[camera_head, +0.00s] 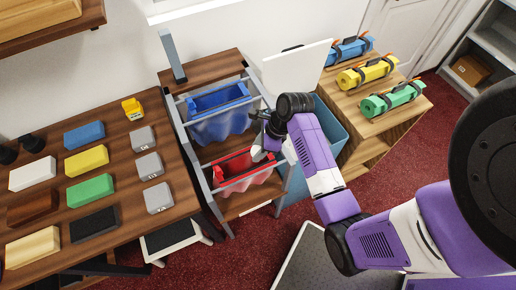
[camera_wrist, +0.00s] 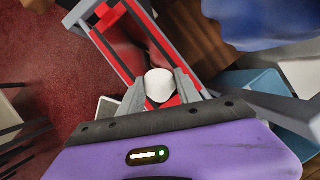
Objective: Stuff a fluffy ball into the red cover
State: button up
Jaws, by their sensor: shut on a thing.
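The red cover (camera_head: 232,176) hangs open in a grey metal frame, below and in front of a blue cover (camera_head: 222,121). My gripper (camera_head: 262,148) is at the right end of the red cover. In the wrist view my gripper (camera_wrist: 160,88) is shut on a white ball (camera_wrist: 159,85), with one finger on each side of it. The ball is over the near end of the red cover's opening (camera_wrist: 125,45). I cannot tell how deep the ball is. In the head view the ball is mostly hidden by my gripper.
A blue bin (camera_head: 330,135) with a raised white lid (camera_head: 297,68) stands right of the frame. A wooden stand (camera_head: 400,125) holds blue, yellow and green rolls. A wooden table (camera_head: 115,165) at left carries coloured blocks. The frame's grey posts (camera_head: 205,190) are close to my gripper.

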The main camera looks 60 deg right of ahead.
jog(key=shift+f, duration=0.2)
jog(key=o, duration=1.4)
jog(key=shift+r, duration=0.1)
jog(key=shift+r, duration=2.95)
